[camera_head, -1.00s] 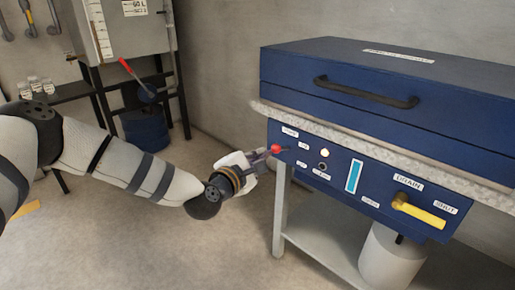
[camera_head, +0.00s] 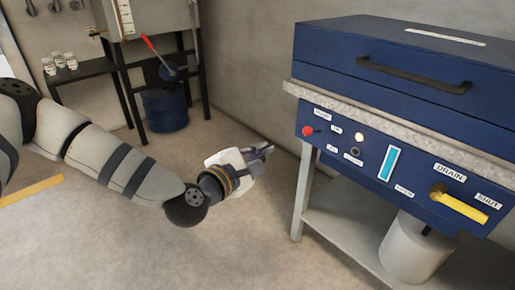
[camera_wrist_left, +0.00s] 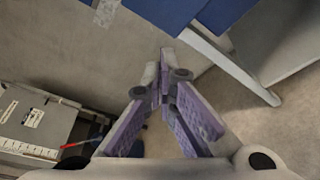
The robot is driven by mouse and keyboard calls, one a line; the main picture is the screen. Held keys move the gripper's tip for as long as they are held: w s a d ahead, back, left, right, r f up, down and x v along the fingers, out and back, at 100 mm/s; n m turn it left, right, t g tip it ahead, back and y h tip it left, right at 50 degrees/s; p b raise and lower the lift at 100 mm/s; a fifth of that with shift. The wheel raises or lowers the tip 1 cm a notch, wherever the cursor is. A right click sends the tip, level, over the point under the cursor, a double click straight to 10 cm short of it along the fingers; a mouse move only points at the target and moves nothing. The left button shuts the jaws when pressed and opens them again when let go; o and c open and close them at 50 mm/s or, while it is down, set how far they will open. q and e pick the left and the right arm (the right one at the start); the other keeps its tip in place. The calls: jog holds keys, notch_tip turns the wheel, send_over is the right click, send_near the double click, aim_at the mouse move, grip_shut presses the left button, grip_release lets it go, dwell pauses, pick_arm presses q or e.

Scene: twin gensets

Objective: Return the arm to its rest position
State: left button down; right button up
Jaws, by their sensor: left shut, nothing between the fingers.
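My left arm (camera_head: 120,165) comes in from the left in the head view. Its gripper (camera_head: 268,150) is shut and empty, to the left of the blue machine's front panel (camera_head: 400,165) and apart from it. In the left wrist view the gripper's fingers (camera_wrist_left: 165,85) meet at their tips with nothing between them. The red knob (camera_head: 308,131) sits at the left end of the panel, clear of the gripper. My right gripper does not show.
The blue lidded machine stands on a grey frame (camera_head: 299,195), with a yellow drain handle (camera_head: 460,205) and a pale container (camera_head: 415,250) below. A grey tank (camera_head: 150,18), a blue drum (camera_head: 165,110) and a dark shelf (camera_head: 82,70) with small jars stand behind.

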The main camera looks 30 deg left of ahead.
pick_arm(q)
jog(key=shift+s+r, duration=0.1)
jog(key=shift+s, duration=0.2)
